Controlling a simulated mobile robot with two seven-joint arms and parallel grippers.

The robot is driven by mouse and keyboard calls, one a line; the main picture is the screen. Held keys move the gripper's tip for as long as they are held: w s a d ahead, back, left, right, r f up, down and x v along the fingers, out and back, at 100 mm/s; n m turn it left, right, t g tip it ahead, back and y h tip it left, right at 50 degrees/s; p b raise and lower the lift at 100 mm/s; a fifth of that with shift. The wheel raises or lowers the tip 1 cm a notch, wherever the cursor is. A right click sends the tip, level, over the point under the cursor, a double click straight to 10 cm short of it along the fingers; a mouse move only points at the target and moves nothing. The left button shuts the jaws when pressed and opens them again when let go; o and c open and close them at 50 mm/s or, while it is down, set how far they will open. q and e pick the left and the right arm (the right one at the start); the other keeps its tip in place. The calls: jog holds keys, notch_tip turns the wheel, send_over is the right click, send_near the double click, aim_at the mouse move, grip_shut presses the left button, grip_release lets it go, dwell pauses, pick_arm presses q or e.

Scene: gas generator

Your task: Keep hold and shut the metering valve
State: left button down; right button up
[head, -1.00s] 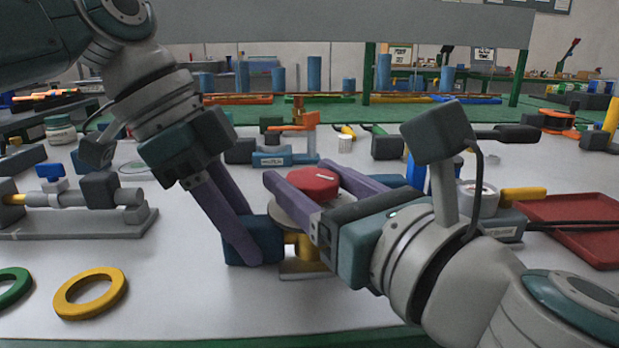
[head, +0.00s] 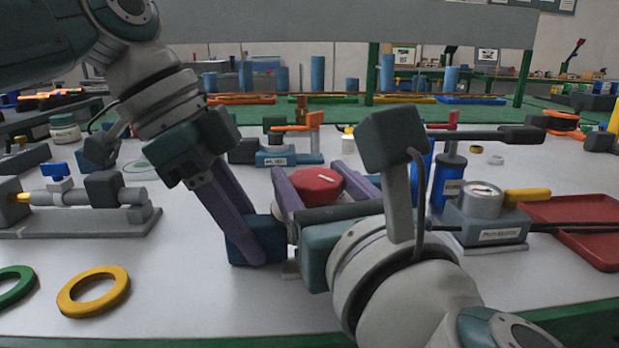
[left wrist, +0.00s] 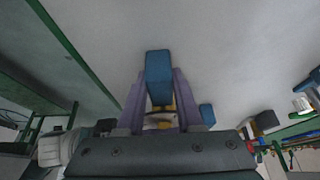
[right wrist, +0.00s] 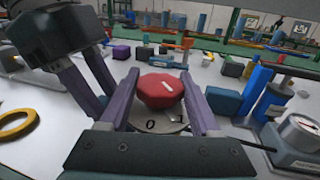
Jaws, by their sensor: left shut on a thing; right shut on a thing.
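The metering valve has a red knob (head: 318,184) with a white mark on top. In the right wrist view the knob (right wrist: 160,90) sits above a pale dial (right wrist: 165,125) marked 0 and 1. My right gripper (right wrist: 163,98) is shut on the knob, one finger on each side. My left gripper (head: 255,240) is shut on the blue block (head: 262,226) beside the valve; this block (left wrist: 158,72) also shows between its fingers in the left wrist view. My right gripper and wrist hide most of the valve's lower body in the head view.
A grey gauge box (head: 487,228) with a yellow handle stands right of the valve, near a blue cylinder (head: 447,178) and a red tray (head: 570,212). A yellow ring (head: 93,291) lies front left, below a grey clamp fixture (head: 90,215).

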aim_at(316, 195)
jog(key=shift+d+m+h, duration=0.1)
jog(key=shift+m+h, duration=1.4)
jog(key=shift+h, duration=1.2)
jog(key=o, duration=1.4)
jog(key=shift+s, duration=0.1)
jog(key=s, duration=0.7)
jog(key=shift+s+a, duration=0.15)
jog(key=shift+a, duration=0.2)
